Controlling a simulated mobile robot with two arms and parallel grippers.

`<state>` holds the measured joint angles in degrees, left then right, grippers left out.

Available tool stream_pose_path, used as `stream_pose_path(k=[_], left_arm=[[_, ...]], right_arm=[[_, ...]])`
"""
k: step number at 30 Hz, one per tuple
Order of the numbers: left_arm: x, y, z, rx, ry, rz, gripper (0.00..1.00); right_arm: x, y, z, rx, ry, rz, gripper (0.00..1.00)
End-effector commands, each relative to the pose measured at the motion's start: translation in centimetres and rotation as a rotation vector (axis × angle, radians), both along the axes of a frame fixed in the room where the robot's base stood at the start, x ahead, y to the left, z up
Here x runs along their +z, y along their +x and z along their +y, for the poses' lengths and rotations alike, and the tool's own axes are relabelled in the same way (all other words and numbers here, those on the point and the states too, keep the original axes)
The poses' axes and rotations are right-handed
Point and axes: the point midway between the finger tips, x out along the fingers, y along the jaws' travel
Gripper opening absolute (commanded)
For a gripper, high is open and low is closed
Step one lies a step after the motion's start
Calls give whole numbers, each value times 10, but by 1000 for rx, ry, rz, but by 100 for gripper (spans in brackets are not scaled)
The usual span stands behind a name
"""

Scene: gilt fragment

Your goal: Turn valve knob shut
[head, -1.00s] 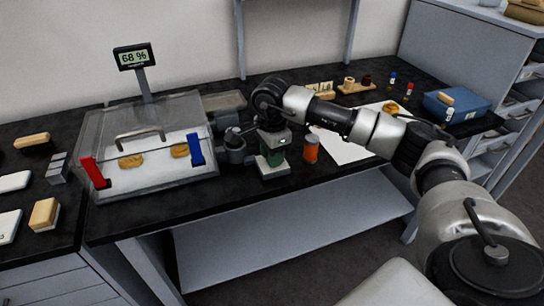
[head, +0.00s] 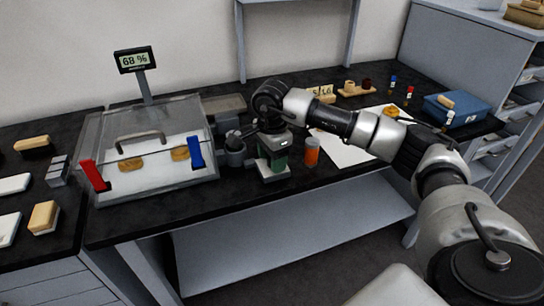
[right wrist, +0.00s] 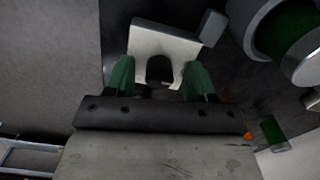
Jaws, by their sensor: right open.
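My right gripper (head: 272,163) points down at the bench, just right of the clear-lidded case (head: 155,188). In the right wrist view its two green fingers (right wrist: 160,78) are apart. Just beyond the fingertips is a pale plate (right wrist: 185,46) with a dark arch-shaped part (right wrist: 160,69) between the fingers. This may be the valve knob, but I cannot tell for sure, nor whether the fingers touch it. In the head view the gripper hides that spot. A grey canister (head: 236,154) stands beside it. My left gripper is not in view.
A display (head: 135,61) reads 68 % behind the case. An orange bottle (head: 312,152) stands close to the right of my gripper. A white sheet (head: 342,151), a blue box (head: 455,108) and small vials lie farther right. The bench's front edge is close.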

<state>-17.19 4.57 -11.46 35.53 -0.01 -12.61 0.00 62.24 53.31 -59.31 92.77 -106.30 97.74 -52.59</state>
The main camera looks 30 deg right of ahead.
Motion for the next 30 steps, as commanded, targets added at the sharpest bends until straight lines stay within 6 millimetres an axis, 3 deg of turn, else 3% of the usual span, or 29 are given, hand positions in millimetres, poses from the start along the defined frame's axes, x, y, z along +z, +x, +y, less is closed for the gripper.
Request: stream_pose_path(k=[7,21,30], left_arm=[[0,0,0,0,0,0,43],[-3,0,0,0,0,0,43],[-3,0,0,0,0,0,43]], right_arm=[[7,0,0,-1,0,-1,55],[92,0,0,0,0,-2,55],[108,-1,0,0,0,1,55]])
